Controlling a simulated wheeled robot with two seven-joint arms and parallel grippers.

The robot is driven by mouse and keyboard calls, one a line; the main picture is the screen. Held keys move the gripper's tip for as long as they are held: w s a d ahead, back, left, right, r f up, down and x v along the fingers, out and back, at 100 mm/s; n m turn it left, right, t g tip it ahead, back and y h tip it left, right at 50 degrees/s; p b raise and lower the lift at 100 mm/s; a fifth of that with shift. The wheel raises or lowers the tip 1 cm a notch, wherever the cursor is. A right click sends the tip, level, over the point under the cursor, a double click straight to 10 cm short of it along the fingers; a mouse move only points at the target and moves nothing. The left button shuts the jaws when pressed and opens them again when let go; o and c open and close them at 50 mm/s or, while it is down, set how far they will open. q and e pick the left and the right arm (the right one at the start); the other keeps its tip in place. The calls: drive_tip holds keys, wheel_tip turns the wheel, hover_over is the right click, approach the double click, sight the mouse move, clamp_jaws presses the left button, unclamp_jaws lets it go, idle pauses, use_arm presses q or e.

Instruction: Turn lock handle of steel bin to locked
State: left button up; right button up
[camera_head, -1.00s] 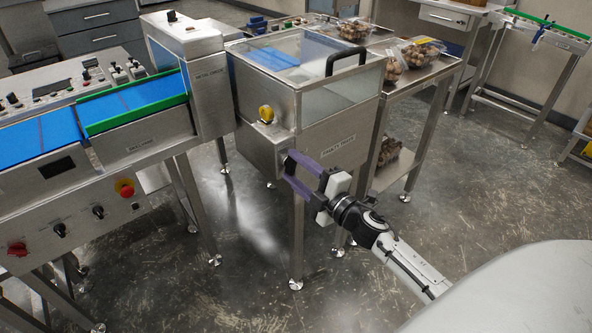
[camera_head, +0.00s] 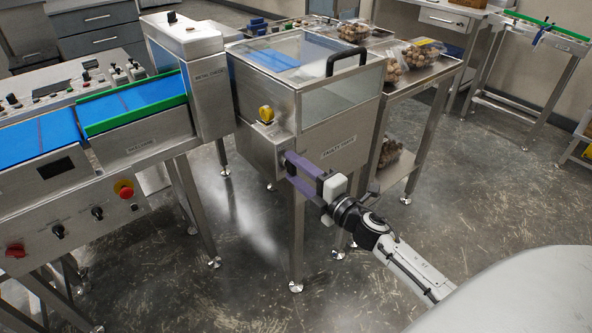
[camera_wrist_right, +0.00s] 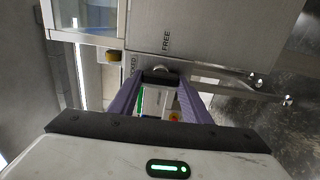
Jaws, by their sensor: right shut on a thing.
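The steel bin (camera_head: 262,152) with a clear lid stands on legs at the middle of the head view. My right gripper (camera_head: 287,164) has purple fingers that reach the lower front of the bin. In the right wrist view, my right gripper (camera_wrist_right: 160,84) is shut on the small dark lock handle (camera_wrist_right: 160,76), which shows between the fingertips. The word FREE is on the steel beside it, and a partly hidden word ending in CKED is close to the fingers. The handle is hidden by the fingers in the head view, and its exact angle is unclear. My left gripper is out of view.
A yellow knob (camera_head: 266,114) sits on the bin's front, above my gripper. A black handle (camera_head: 346,60) is on the lid. A conveyor (camera_head: 130,103) stands at left, and a steel table with clear trays of round brown items (camera_head: 421,52) at right. The floor in front is free.

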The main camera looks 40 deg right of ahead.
drive_tip(key=o, duration=1)
drive_tip(key=shift+o, duration=0.2)
drive_tip(key=shift+s, duration=0.15)
drive_tip(key=s, duration=1)
drive_tip(key=shift+d, duration=0.4)
